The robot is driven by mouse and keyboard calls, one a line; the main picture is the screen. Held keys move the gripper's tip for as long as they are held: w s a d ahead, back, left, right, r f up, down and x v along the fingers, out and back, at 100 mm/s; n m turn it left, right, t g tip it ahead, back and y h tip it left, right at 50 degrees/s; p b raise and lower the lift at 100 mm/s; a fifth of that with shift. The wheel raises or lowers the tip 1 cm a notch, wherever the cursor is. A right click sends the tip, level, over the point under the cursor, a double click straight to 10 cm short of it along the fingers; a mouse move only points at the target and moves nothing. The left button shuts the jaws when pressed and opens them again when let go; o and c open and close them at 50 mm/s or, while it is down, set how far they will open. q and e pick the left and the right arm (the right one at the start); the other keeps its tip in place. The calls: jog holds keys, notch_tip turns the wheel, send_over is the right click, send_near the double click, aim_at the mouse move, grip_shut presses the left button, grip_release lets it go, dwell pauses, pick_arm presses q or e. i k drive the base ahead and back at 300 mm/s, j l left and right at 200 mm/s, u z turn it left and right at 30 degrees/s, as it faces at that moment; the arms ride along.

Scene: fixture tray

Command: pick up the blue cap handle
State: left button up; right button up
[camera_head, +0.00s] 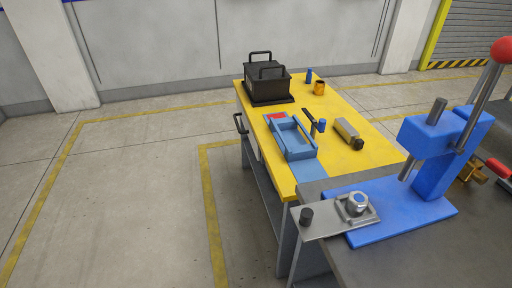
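Several things on the two tables have blue parts, and I cannot tell for sure which is the blue cap handle. A small blue cylinder (321,125) stands on the yellow table beside a thin black piece (308,117). Another small blue upright piece (309,74) stands at the back of that table. A silver round part with a blue-tinted top (357,202) sits on a metal fixture plate (335,220) at the front. Neither of my grippers is in view.
The yellow table (362,165) carries a blue tray (298,148), a black case with handles (268,82), an orange cup (319,88) and a grey block (346,130). A blue press (434,150) with a red knob stands on the grey table at right. Floor at left is clear.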

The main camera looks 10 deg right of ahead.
aim_at(354, 209)
jog(key=z, duration=1.2)
jog(key=i+j+z, duration=0.1)
jog(key=j+z, duration=0.15)
jog(key=i+j+z, duration=0.1)
jog(key=j+z, duration=0.15)
jog(key=j, duration=0.2)
